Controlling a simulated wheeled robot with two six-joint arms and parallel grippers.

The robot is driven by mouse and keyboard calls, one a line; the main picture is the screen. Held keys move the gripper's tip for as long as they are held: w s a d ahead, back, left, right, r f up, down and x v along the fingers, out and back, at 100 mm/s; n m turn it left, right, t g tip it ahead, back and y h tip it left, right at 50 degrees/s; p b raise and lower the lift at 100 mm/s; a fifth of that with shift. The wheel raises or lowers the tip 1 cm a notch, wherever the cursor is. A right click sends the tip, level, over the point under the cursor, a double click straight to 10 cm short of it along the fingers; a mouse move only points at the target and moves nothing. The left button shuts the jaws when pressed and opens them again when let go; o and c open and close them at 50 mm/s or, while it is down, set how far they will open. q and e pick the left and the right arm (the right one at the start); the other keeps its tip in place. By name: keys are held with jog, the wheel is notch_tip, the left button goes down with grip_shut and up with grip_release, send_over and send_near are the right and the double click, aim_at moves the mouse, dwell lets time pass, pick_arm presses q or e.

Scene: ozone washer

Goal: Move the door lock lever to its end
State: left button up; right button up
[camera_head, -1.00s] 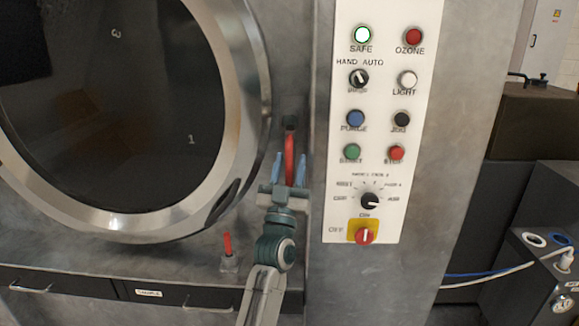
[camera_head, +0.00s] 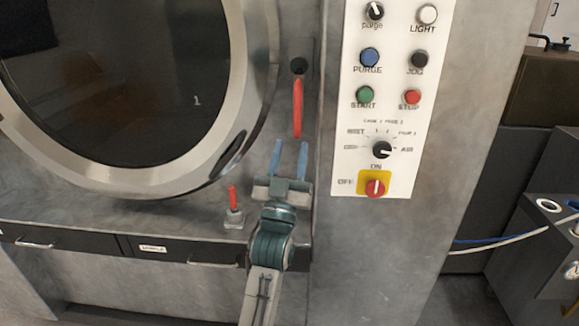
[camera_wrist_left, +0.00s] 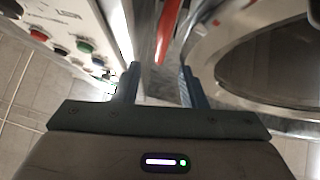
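The red door lock lever (camera_head: 298,108) hangs down from a dark round pivot in the metal strip between the round door (camera_head: 235,110) and the control panel. My left gripper (camera_head: 290,158) is open, with its two blue fingertips just below the lever's lower end in the head view. Nothing is between the fingers there. In the left wrist view the red lever (camera_wrist_left: 169,30) shows beyond and between the open fingers (camera_wrist_left: 158,82), blurred. I cannot tell how far the lever is in depth from the fingertips. My right gripper is not in view.
The control panel (camera_head: 347,135) with buttons and knobs is just right of the lever. A smaller red-handled lever (camera_head: 232,198) stands on the ledge left of my gripper. Drawers (camera_head: 195,252) are below. Dark equipment (camera_head: 545,195) stands at the right.

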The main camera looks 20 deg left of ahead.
pick_arm(q)
jog(key=shift+s+f, duration=0.3)
jog(key=shift+s, duration=0.1)
